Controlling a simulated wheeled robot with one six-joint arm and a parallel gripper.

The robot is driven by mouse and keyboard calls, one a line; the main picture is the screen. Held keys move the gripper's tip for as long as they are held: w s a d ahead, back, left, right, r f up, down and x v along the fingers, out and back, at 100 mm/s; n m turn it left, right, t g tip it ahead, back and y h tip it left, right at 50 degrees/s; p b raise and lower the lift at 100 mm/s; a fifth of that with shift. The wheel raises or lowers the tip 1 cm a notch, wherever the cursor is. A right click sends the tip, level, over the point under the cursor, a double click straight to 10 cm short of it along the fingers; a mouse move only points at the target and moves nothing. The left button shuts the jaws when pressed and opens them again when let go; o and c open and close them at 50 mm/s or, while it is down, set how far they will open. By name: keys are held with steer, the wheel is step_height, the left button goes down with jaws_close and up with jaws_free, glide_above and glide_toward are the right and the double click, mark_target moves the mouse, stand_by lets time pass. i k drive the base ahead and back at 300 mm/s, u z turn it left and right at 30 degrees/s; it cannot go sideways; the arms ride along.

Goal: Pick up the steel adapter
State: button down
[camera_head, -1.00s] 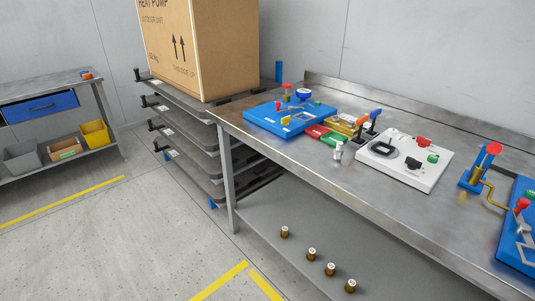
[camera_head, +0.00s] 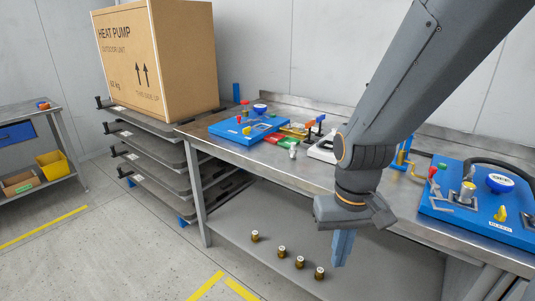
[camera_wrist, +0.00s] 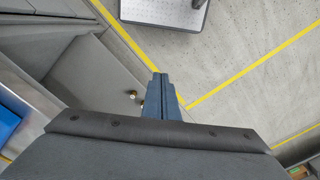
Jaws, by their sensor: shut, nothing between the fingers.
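A small silvery fitting with a pale top, which looks like the steel adapter (camera_head: 293,152), stands upright on the metal workbench (camera_head: 318,174) near its front edge. It is right of the green block and left of the white panel. My gripper (camera_head: 341,262) points down in front of the bench, well to the right of the fitting and lower than the bench top. Its blue fingers are together and empty. In the wrist view my gripper (camera_wrist: 160,78) is shut above the floor and lower shelf, and the silvery fitting is not visible there.
Several brass fittings (camera_head: 282,251) with pale tops stand on the lower shelf (camera_head: 235,265). A blue panel (camera_head: 235,129) is at the bench's left; my arm partly hides the white panel (camera_head: 322,148). Another blue panel (camera_head: 470,224) is at right. A boxed heat pump (camera_head: 160,60) stands left.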

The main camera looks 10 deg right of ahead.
mark_target(293, 152)
steer(key=u, duration=0.55)
steer(key=k, duration=0.65)
steer(key=u, duration=0.75)
steer(key=i, duration=1.25)
steer(key=z, duration=1.35)
steer(key=i, duration=1)
steer(key=z, duration=0.25)
